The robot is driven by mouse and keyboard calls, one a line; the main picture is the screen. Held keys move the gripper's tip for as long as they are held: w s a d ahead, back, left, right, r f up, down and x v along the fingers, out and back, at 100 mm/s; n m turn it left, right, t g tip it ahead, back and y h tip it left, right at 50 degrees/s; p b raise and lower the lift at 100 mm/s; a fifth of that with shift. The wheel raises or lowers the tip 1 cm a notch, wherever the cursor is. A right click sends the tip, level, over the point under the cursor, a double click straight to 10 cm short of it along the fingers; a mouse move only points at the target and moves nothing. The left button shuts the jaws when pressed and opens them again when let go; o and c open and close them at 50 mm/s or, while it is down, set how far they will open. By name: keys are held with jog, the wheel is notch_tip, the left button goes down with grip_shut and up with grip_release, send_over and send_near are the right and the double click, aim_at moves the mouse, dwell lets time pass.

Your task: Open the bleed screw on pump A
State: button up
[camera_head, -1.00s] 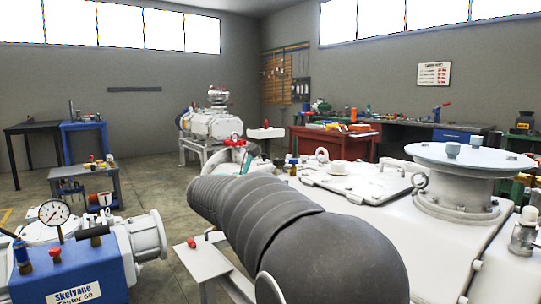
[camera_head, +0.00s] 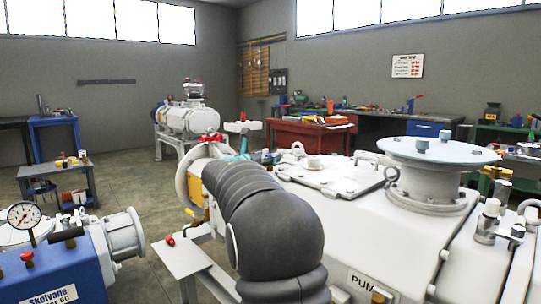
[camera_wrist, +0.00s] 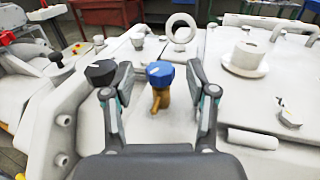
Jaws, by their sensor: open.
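In the wrist view, my gripper (camera_wrist: 160,88) is open, with one finger on each side of a blue knob (camera_wrist: 160,70). The blue knob has a pale mark and sits on a brass stem (camera_wrist: 160,100) rising from a white pump housing (camera_wrist: 238,108). A black knob (camera_wrist: 100,72) stands just left of the left finger. I cannot tell whether the fingers touch either knob. No letter A is readable, and I cannot tell which knob is the bleed screw.
The dark ribbed elbow (camera_head: 270,225) blocks much of the head view. A round lid (camera_head: 425,150) tops the white pump at right. Open floor (camera_head: 120,175) lies at left.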

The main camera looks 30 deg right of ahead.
jog(key=shift+x, duration=1)
grip_shut()
